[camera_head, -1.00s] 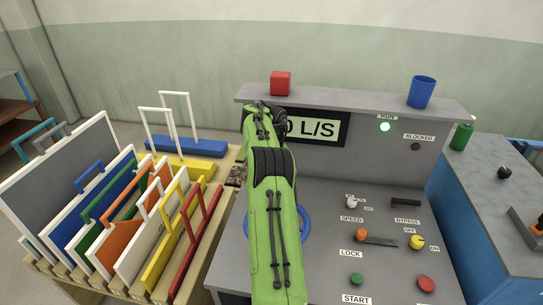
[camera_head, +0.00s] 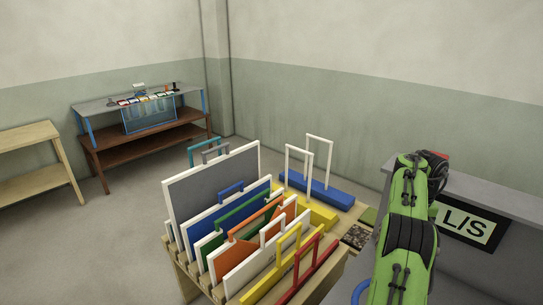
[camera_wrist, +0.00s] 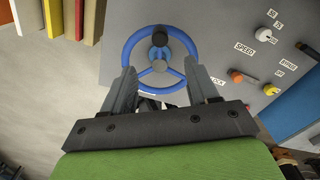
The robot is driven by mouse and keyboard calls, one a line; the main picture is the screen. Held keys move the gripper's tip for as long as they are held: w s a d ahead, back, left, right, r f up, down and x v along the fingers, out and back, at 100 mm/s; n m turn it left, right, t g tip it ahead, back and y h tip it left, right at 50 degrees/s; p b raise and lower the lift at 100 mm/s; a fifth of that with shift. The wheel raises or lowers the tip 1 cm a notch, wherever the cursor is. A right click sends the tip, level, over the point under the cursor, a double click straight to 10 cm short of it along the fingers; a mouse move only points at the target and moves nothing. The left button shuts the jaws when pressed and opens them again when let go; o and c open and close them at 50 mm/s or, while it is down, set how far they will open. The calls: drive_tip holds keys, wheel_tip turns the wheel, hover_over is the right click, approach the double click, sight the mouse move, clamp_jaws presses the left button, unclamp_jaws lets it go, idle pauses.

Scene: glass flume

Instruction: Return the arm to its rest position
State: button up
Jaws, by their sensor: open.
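My green arm (camera_head: 408,240) rises at the right of the head view, in front of the grey control console (camera_head: 475,192). My gripper (camera_wrist: 160,88) shows in the wrist view with its two grey fingers apart and nothing between them. Beyond the fingertips is a blue handwheel (camera_wrist: 132,45) on the console face; I cannot tell how far the fingers are from it. In the head view only a bit of the handwheel's rim (camera_head: 360,292) shows beside my arm, and the gripper itself is hidden.
A wooden rack (camera_head: 187,285) of coloured handled panels stands left of my arm. Blue and yellow blocks with white handles (camera_head: 320,188) sit behind it. Knobs (camera_wrist: 263,34) line the console. A table with a glass tank (camera_head: 150,115) stands far left. Floor between is clear.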

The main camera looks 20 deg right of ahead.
drive_tip(key=w+a+r+n+h, duration=0.1)
drive_tip(key=w+a+r+n, duration=0.2)
drive_tip(key=a+r+n, duration=0.55)
drive_tip(key=s+a+r+n+t+h, duration=0.1)
drive_tip(key=a+r+n, duration=0.2)
drive_tip(key=a+n, duration=0.45)
drive_tip(key=s+a+r+n+t, duration=0.1)
drive_tip(key=s+a+r+n, duration=0.15)
drive_tip(key=a+n, duration=0.55)
drive_tip(key=s+a+f+n+t+y, duration=0.1)
drive_tip(key=s+a+f+n, duration=0.2)
drive_tip(key=s+a+n, duration=0.4)
drive_tip(key=s+a+f+n+t+y, duration=0.1)
drive_tip(key=s+a+n, duration=0.5)
drive_tip(key=a+n, duration=0.6)
wheel_tip(320, 180, down, 2)
drive_tip(key=shift+s+f+t+b, duration=0.2)
drive_tip(key=shift+s+t+b, duration=0.15)
drive_tip(key=shift+t, duration=0.45)
drive_tip(key=shift+s, duration=0.1)
drive_tip(key=shift+d, duration=0.1)
